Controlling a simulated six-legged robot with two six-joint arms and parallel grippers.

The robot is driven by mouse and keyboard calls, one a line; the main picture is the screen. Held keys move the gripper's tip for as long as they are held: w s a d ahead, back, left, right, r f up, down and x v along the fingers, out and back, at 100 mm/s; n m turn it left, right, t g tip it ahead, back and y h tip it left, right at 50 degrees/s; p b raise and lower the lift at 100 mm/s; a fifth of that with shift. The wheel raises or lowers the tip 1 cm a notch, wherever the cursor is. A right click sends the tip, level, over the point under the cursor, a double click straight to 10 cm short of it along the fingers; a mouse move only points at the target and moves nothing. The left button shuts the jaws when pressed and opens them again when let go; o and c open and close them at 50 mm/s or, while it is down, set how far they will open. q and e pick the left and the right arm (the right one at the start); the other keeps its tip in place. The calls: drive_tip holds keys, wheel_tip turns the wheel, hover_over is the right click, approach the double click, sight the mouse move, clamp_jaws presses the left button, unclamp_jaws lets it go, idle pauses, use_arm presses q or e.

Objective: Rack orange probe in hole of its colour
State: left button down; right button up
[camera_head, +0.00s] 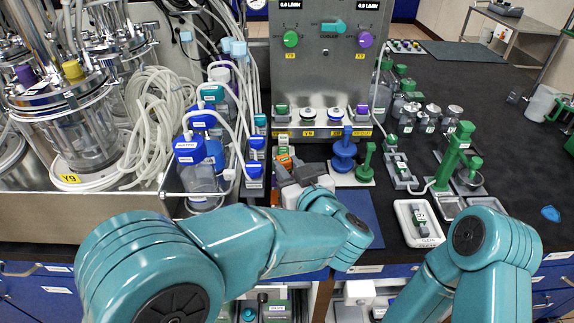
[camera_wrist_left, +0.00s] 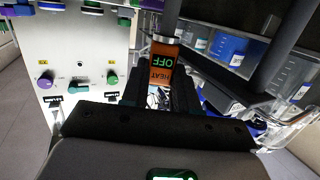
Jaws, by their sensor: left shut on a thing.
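My left gripper (camera_head: 286,172) reaches in beside the steel control panel, partly hidden behind its own wrist. It also shows in the left wrist view (camera_wrist_left: 161,92), where its dark fingers are shut on the orange probe (camera_wrist_left: 162,64). The probe has a steel collar, a dark rod beyond it, and an orange face reading HEAT OFF upside down. In the head view an orange shape (camera_head: 283,152) stands just beyond the gripper; I cannot tell whether it is the same thing. My right gripper is out of view. I cannot pick out the rack or an orange hole with certainty.
Blue-capped bottles (camera_head: 197,160) stand left of the gripper. The steel panel (camera_head: 322,75) rises behind it. A blue stand (camera_head: 344,150) and green tools are to its right. Dark bench at the far right has free room.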

use_arm(q)
drive_tip(key=shift+w+a+f, duration=0.1)
drive_tip(key=shift+w+f, duration=0.1)
drive_tip(key=shift+w, duration=0.05)
drive_tip(key=shift+s+r, duration=0.15)
drive_tip(key=shift+s, duration=0.05)
drive_tip(key=shift+w+f, duration=0.2)
drive_tip(key=shift+f, duration=0.05)
idle(0.5)
drive_tip(key=shift+s+r+p, duration=0.15)
drive_tip(key=shift+p, duration=0.35)
drive_tip(key=shift+f, duration=0.25)
drive_tip(key=shift+f, duration=0.25)
